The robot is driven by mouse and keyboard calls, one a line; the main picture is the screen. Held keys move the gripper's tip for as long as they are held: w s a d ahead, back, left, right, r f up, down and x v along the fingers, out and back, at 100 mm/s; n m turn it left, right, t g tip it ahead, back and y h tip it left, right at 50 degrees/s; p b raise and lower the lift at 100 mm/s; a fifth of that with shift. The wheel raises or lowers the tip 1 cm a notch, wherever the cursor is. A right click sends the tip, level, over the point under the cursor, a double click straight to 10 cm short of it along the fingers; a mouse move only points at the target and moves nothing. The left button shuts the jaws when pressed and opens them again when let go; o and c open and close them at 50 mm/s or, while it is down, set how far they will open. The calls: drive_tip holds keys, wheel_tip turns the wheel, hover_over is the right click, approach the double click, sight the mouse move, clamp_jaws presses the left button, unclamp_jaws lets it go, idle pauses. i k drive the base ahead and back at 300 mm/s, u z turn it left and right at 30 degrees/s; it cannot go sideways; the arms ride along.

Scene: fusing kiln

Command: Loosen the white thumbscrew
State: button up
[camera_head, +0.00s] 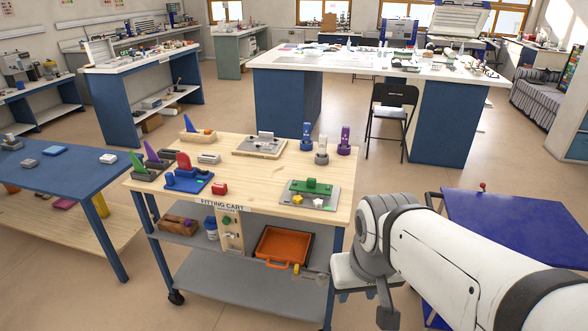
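The wooden-topped fitting cart (240,178) stands in the middle of the view. On its right front lies a grey plate (331,196) with a green block (311,186), a small yellow piece (297,198) and a small white piece (318,203). The white piece may be the white thumbscrew, but it is too small to be sure. A white upright piece (322,152) stands at the back right between a blue and a purple one. My arm comes in from the right. My gripper (367,296) is low, right of the cart; its finger opening is unclear.
A red-and-blue fixture (188,181) and other small parts occupy the cart's left side. An orange tray (281,246) sits on the shelf below. A blue table (50,166) stands left and a blue-topped cart (520,235) right. Open floor lies behind the cart.

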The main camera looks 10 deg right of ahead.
sight(318, 202)
drive_tip(key=i, duration=0.85)
drive_tip(key=z, duration=0.05)
